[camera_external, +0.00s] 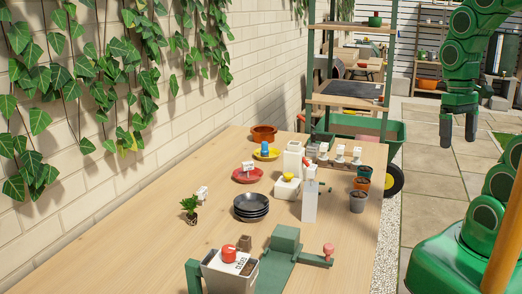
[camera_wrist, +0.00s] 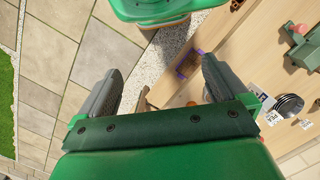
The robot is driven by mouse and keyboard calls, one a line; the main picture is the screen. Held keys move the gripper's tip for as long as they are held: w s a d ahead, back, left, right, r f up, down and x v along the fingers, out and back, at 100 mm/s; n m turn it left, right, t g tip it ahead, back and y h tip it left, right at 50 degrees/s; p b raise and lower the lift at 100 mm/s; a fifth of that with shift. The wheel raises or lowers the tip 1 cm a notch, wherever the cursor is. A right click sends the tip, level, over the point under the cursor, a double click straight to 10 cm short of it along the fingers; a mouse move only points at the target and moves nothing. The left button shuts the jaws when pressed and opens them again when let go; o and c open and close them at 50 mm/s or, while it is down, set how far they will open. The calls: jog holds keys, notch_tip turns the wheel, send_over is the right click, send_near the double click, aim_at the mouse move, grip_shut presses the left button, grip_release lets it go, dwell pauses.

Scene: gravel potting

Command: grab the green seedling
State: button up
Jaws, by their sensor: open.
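The green seedling (camera_external: 189,205) stands on the wooden table, left of a stack of dark saucers, with a small dark root plug at its base. My gripper (camera_external: 458,132) is high at the upper right, above the paving and clear of the table, far from the seedling. Its two fingers point down, apart and empty. In the wrist view my gripper (camera_wrist: 162,72) is also open, with nothing between the fingers. I cannot make out the seedling in the wrist view.
Dark saucers (camera_external: 251,206) are stacked right of the seedling. A grey bin (camera_external: 228,275) and a green press-like device (camera_external: 285,245) stand in front. A brick wall (camera_external: 150,160) borders the left.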

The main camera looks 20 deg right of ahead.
jog(key=c, duration=1.1)
